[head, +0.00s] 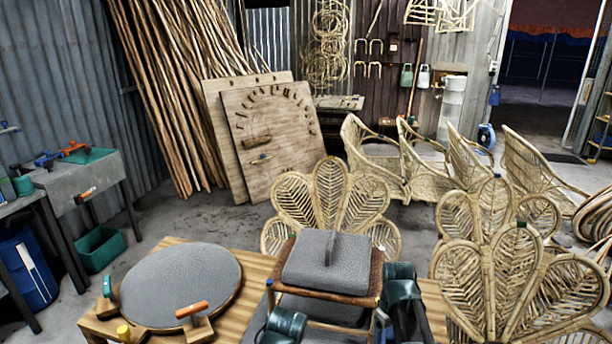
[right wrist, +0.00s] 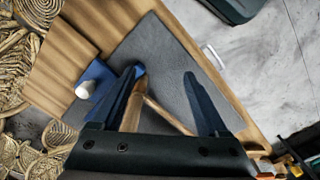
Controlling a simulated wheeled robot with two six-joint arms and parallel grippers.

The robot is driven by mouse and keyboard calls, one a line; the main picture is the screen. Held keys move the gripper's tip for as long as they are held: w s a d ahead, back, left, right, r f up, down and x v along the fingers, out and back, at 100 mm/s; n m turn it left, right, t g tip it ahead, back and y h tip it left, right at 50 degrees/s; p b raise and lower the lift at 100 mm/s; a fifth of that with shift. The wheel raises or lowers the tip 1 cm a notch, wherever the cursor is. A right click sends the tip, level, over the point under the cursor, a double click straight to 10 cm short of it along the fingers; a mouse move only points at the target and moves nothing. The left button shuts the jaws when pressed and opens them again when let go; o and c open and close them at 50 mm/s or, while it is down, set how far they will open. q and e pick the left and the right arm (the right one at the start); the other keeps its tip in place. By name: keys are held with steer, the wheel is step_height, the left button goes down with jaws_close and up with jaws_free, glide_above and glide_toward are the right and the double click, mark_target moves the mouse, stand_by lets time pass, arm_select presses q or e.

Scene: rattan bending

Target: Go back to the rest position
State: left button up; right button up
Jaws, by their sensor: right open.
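My right gripper (right wrist: 163,73) is open in the right wrist view, its two dark fingers apart over a grey mat (right wrist: 158,48). A brown wooden leg or rod (right wrist: 133,108) lies beside the left finger, with a thinner stick (right wrist: 165,114) slanting between the fingers. I cannot tell whether a finger touches the wood. In the head view, dark teal arm parts of mine show at the bottom centre, by a rattan stool (head: 335,294) with a grey cushion (head: 331,262). Neither gripper's fingers can be made out there.
A wooden table (head: 258,263) carries a round grey pad (head: 180,282) with an orange-handled clamp (head: 192,310). Fan-shaped rattan chair backs (head: 332,200) stand behind and at right (head: 490,275). A grey workbench (head: 77,186) is at left.

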steer(key=s+a+m, duration=0.1)
steer(key=s+a, duration=1.2)
steer(key=a, duration=0.2)
steer(key=shift+s+a+m+h, duration=0.25)
steer(key=shift+a+m+h, duration=0.05)
steer(key=shift+h, duration=0.1)
